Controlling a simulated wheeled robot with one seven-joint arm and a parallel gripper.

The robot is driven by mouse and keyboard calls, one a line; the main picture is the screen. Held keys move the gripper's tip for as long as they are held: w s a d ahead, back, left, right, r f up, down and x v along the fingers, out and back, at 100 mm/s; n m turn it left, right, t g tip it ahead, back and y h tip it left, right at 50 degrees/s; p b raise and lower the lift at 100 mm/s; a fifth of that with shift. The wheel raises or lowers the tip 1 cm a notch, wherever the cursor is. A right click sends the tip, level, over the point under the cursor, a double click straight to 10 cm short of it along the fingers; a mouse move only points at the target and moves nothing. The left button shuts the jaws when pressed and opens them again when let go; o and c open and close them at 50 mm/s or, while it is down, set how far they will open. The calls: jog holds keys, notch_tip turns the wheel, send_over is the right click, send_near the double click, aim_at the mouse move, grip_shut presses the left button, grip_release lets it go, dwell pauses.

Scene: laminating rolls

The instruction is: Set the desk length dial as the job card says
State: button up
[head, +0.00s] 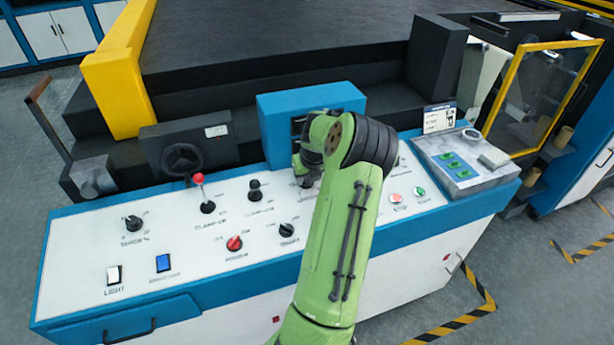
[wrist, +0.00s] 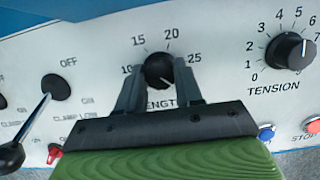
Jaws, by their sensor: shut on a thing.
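The desk length dial (wrist: 158,71) is a black round knob in the middle of the wrist view, with 10, 15, 20 and 25 printed around it. My gripper (wrist: 158,84) is shut on this dial, one finger on each side of it. Its pointer is hard to make out, so I cannot tell the setting. The LENGTH label is partly covered by my gripper. In the head view my arm hides most of the dial. The job card (head: 439,118) stands at the back right of the desk; its text is too small to read.
The tension dial (wrist: 289,50), marked from 0 to 7 in view, is to the right of the length dial. A lever (wrist: 40,108) and black knob are to the left. A blue box (head: 275,110) stands behind. A grey button panel (head: 480,178) is at the right.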

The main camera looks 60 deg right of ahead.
jog(key=shift+c, duration=0.6)
